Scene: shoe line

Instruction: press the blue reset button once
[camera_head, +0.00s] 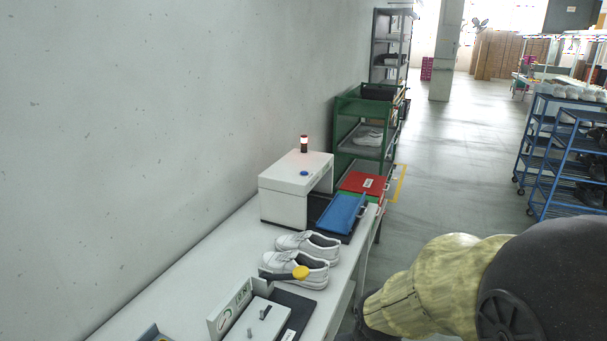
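The blue reset button (304,173) is a small round blue disc on the flat top of a white box-shaped station (284,207). The station stands on the long white bench, close to the wall. A small dark lamp post with a pale band (304,144) stands on the same top, behind the button. Nothing covers the button. A large yellowish and black shape at the lower right seems to be part of my arm, and it is well apart from the station. I cannot make out my gripper's fingers.
A green rack (345,142) stands behind. The grey aisle floor (450,170) is open; a blue shoe rack (560,165) stands beyond.

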